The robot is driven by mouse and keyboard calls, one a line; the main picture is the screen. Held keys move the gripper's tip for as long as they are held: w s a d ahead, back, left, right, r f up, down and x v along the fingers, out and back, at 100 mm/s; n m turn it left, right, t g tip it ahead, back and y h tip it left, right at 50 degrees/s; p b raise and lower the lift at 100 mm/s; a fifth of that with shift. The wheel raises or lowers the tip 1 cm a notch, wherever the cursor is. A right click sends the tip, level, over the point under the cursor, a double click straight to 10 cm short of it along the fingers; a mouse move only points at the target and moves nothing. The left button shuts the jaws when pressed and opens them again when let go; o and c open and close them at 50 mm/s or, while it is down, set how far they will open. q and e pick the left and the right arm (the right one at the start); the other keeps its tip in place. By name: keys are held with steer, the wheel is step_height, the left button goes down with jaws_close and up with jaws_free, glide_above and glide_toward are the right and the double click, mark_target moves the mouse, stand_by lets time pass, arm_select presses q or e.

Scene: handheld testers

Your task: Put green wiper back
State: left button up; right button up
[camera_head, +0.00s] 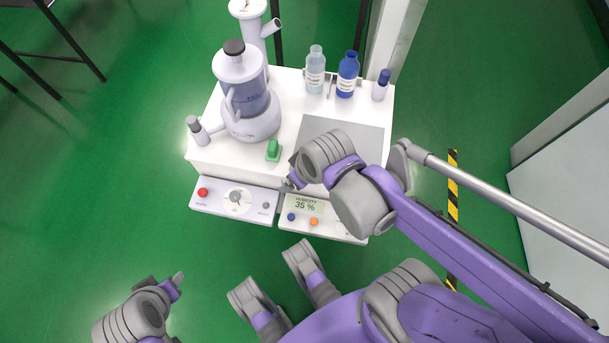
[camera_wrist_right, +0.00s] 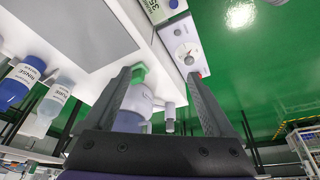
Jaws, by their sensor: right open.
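The green wiper (camera_head: 273,150), a small green block with a raised top, sits on the white bench top near its front edge, in front of the jug-like device. In the right wrist view the wiper (camera_wrist_right: 138,73) shows beside the left finger, partly covered by it. My right gripper (camera_head: 290,182) is open over the bench's front edge, just to the right of and nearer than the wiper. Its two fingers (camera_wrist_right: 160,78) are spread with nothing clearly between them. My left gripper (camera_head: 175,285) is low at the left, away from the bench; its jaw opening is unclear.
The jug device (camera_head: 240,90) stands behind the wiper. A clear bottle (camera_head: 315,70), a blue bottle (camera_head: 347,75) and a small blue-capped bottle (camera_head: 381,86) stand at the back. A grey plate (camera_head: 355,135) lies at right. Front panels carry a dial (camera_head: 236,197) and a humidity display (camera_head: 306,204).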

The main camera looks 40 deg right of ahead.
steer(key=s, duration=0.1)
steer(key=s+m, duration=0.1)
steer(key=s, duration=0.1)
steer(key=shift+s+a+f+m, duration=0.25)
steer(key=shift+f+m, duration=0.05)
stand_by(2.1)
